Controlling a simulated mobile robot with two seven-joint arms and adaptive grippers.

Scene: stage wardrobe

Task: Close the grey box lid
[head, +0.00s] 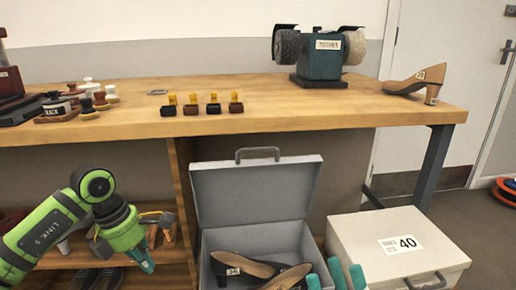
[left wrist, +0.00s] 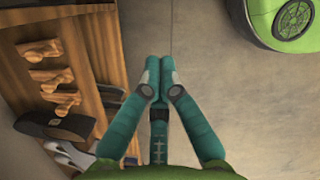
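The grey box (head: 285,235) stands on the floor in front of the workbench. Its grey lid (head: 255,195) is open and stands up at the back, leaning slightly, with a handle (head: 258,153) on its top edge. Black heeled shoes (head: 240,268) with a label lie inside the box. My right gripper (head: 336,276) shows only as teal fingertips at the bottom edge, by the box's front right corner; the fingertips are apart, with nothing seen between them. My left gripper (head: 145,262) is left of the box, its fingers together and empty in the left wrist view (left wrist: 158,72).
A closed pale box (head: 375,245) labelled 40 stands right of the grey box. A wooden shelf (head: 185,200) with shoes is on the left. The bench (head: 300,120) above holds a tan heeled shoe (head: 418,80), a buffing machine (head: 320,57), brushes and small bottles.

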